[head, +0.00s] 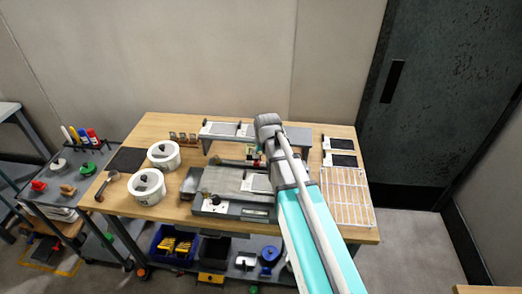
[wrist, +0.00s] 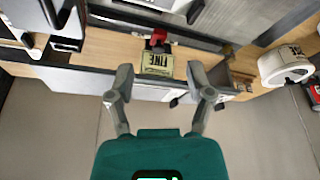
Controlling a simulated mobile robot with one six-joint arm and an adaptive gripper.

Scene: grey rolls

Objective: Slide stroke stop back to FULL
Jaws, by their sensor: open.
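In the wrist view, my gripper (wrist: 160,88) is open, with its two dark fingers apart and nothing between them. Just beyond the fingertips is a pale yellow plate (wrist: 157,63) reading FINE, upside down. A red piece (wrist: 158,38) sits right behind this plate, likely the stroke stop. No FULL mark is readable. In the head view, small red and yellow parts (head: 256,160) show just left of my arm, between the front grey machine (head: 227,208) and the rear grey rail unit (head: 297,138). My fingers cannot be made out there.
Two white rolls (head: 163,155) stand at the left of the wooden bench (head: 165,124); one shows in the wrist view (wrist: 285,66). A gridded tray (head: 346,198) lies at the right. A tool cart (head: 62,185) stands left. Grey machine parts border the red piece closely.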

